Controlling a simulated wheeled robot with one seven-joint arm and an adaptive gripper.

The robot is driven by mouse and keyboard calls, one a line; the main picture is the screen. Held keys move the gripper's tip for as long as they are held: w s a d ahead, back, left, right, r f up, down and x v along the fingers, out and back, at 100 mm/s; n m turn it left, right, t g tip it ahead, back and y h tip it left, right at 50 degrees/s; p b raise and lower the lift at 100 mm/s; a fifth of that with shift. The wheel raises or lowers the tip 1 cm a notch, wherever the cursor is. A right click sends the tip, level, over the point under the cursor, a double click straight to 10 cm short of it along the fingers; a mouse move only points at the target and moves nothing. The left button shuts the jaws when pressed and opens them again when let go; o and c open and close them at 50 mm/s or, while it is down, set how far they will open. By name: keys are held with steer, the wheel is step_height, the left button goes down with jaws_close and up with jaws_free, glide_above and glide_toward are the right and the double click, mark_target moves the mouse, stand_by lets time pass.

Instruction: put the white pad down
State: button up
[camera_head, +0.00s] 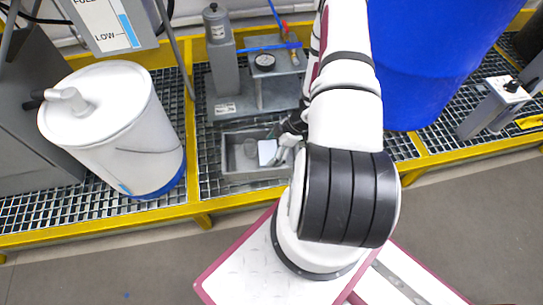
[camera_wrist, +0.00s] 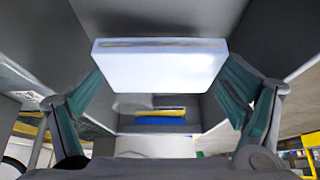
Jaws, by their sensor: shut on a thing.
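The white pad (camera_wrist: 158,68) is a flat, light slab in the upper middle of the wrist view. It also shows small and white in the head view (camera_head: 267,152). My gripper (camera_head: 279,148) is shut on the pad, with a teal-lined finger at each side edge of it. In the head view my gripper and pad are over the opening of a grey open-top bin (camera_head: 241,181). The wrist view shows grey walls around the pad. I cannot tell whether the pad touches the bin's floor.
The bin sits on a grating with a yellow frame (camera_head: 100,229). A white drum (camera_head: 125,130) stands to the left, and a large blue drum (camera_head: 425,65) to the right. Behind the bin is a grey pump-like unit with a gauge (camera_head: 263,62). My arm hides the bin's right side.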

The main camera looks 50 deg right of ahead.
mark_target(272, 155)
steer(key=shift+f+b, duration=0.55)
steer(key=shift+f, duration=0.95)
steer(key=shift+f, duration=0.15)
steer(key=o, duration=0.9)
steer(key=shift+c, duration=0.2)
